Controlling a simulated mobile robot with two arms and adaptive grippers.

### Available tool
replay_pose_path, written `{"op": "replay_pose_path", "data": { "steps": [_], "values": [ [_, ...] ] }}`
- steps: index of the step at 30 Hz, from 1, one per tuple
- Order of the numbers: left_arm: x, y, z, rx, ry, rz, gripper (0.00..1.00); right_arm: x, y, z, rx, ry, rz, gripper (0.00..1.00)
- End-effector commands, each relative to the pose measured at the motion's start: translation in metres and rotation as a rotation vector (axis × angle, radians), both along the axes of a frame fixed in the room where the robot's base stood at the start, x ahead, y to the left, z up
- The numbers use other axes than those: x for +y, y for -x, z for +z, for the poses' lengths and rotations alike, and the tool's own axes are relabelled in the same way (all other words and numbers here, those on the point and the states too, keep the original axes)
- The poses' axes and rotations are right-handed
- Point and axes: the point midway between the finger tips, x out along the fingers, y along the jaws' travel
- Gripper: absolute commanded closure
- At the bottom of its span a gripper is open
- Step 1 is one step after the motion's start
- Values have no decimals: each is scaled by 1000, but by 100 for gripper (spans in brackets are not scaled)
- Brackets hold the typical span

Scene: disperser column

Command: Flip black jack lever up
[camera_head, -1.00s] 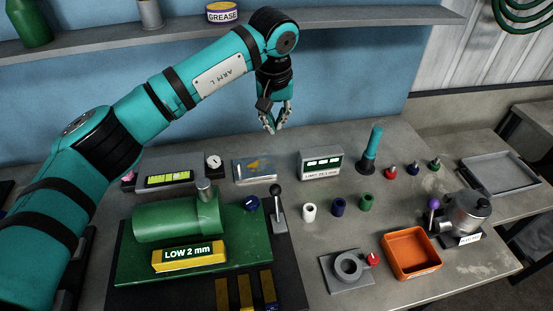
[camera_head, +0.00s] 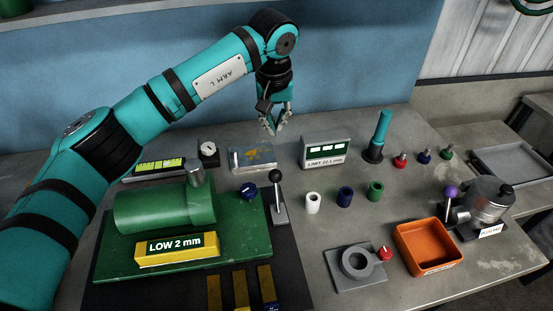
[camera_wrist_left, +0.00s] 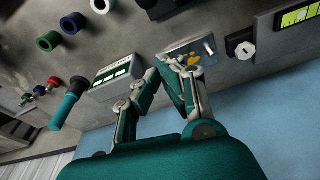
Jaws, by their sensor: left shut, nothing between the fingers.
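A lever with a black ball knob (camera_head: 275,176) stands on a light grey base plate at the right side of the green machine (camera_head: 165,215). Its grey stem rises close to upright in the head view. My left gripper (camera_head: 273,128) hangs above the back of the bench, behind the lever and apart from it. Its fingers are shut with nothing between them. In the left wrist view the fingers (camera_wrist_left: 155,92) show over the bench, between the grey display box and the flat plate with yellow marks. My right gripper is in neither view.
A yellow block reading "LOW 2 mm" (camera_head: 177,249) lies on the machine's front. A limit display box (camera_head: 324,153), a teal-handled tool (camera_head: 378,137), several coloured rings and an orange tray (camera_head: 428,247) stand to the right. A purple-knobbed lever (camera_head: 450,193) is at far right.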

Motion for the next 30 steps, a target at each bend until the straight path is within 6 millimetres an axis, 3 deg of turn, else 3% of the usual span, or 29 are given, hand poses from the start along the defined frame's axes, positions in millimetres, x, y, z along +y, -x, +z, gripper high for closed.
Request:
{"op": "replay_pose_path", "data": {
  "steps": [8,22,30],
  "values": [
    [0,-2,-11,3,0,0,100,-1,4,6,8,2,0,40],
    [-1,-18,-96,5,0,2,100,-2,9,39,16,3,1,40],
    [-2,11,-91,2,0,-1,100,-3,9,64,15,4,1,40]
  ]
}}
